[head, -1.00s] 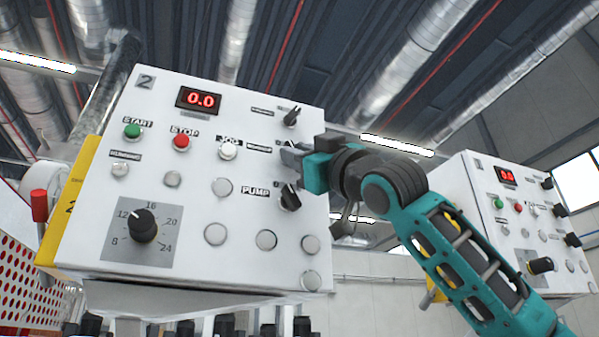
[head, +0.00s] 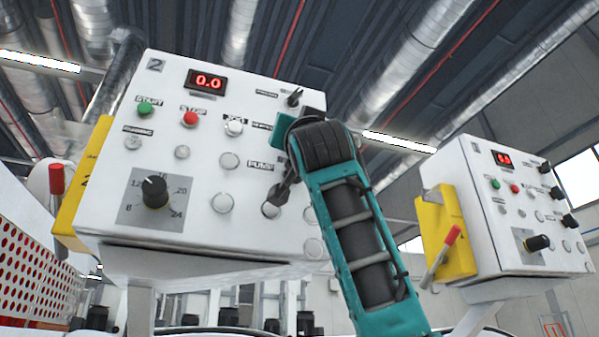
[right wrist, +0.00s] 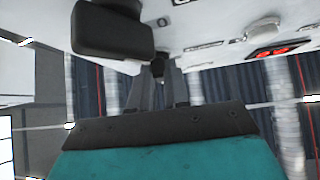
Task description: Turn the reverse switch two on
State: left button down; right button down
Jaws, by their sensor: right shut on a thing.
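The control panel marked 2 (head: 110,215) is a white box with a red 0.0 display. Its right column has black rotary switches: a top switch (head: 294,97) and a middle one hidden behind my right gripper in the head view. In the right wrist view a small dark switch (right wrist: 158,65) sits between the fingertips of my right gripper (right wrist: 157,75), which is shut on it. In the head view my teal right arm covers the fingers. My left gripper is not in view.
A green start button (head: 145,111), red stop button (head: 190,119) and black dial (head: 155,192) are on the same panel. A large black knob (right wrist: 112,28) is close to my fingers in the wrist view. A second panel (head: 480,215) stands at right.

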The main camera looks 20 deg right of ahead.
jog(key=m+g+h+p, duration=0.1)
jog(key=m+h, duration=0.1)
jog(key=m, duration=0.1)
jog(key=m+g+h+p, duration=0.1)
jog(key=m+h, duration=0.2)
jog(key=r+m+g+h+p, duration=0.1)
jog(key=m+h+p, duration=0.1)
jog(key=m+h, duration=0.1)
jog(key=shift+s+a+m, duration=0.2)
jog(key=shift+s+m, duration=0.05)
jog(key=shift+m, duration=0.25)
jog(key=shift+g+h, duration=0.3)
jog(key=shift+h, duration=0.1)
jog(key=c, duration=1.1)
grip_release()
jog(key=shift+w+f, duration=0.1)
jog(key=shift+f, duration=0.05)
jog(key=b+v, duration=0.4)
jog(key=v, duration=0.9)
jog(key=shift+b, duration=0.4)
jog(key=shift+d, duration=0.15)
